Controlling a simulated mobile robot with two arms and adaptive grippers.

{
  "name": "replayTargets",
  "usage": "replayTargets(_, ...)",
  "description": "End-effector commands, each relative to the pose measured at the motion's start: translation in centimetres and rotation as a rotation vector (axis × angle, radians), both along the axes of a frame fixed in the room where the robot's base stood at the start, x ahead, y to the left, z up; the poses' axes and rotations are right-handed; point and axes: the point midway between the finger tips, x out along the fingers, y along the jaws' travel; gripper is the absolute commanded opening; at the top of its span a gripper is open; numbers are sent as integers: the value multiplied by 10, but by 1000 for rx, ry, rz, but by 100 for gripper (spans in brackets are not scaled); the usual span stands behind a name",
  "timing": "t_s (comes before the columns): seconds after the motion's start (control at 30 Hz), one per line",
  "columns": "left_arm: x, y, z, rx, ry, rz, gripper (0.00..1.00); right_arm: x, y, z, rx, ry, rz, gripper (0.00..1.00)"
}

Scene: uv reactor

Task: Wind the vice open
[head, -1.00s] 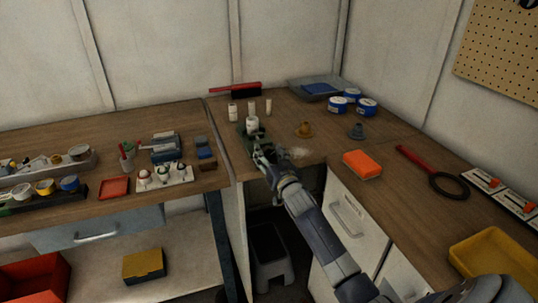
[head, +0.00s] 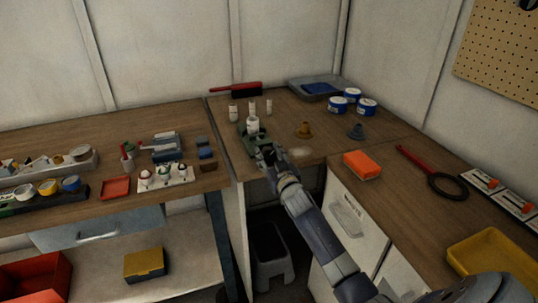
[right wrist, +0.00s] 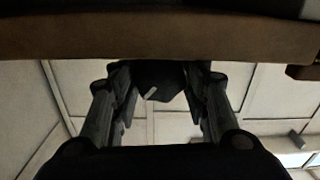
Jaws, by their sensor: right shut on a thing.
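The green vice (head: 248,136) stands at the front edge of the wooden bench, with a small white cylindrical thing (head: 253,125) at its jaws. My right gripper (head: 264,155) is at the front of the vice, just over the bench edge. In the right wrist view, its two fingers (right wrist: 160,95) are on either side of a dark rounded part (right wrist: 160,78), close under the brown bench edge. The gripper is shut on this part, which seems to be the vice's handle; its shape is mostly hidden. My left gripper does not show.
A brown funnel-like thing (head: 304,130), a grey one (head: 356,131) and an orange sponge (head: 363,165) lie to the right. A grey step stool (head: 271,255) stands below.

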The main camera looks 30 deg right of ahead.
Motion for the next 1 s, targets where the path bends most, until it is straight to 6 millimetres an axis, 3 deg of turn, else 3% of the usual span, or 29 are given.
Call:
replayTargets(0.03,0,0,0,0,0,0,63,0,0,-1,1,1,0,18)
replayTargets(0.07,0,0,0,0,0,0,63,0,0,-1,2,1,0,49)
replayTargets(0.1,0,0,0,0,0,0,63,0,0,-1,2,1,0,51)
replayTargets(0.57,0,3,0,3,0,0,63,-9,3,-1,3,1,0,51)
replayTargets(1.0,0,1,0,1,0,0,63,-88,21,-2,4,2,0,51)
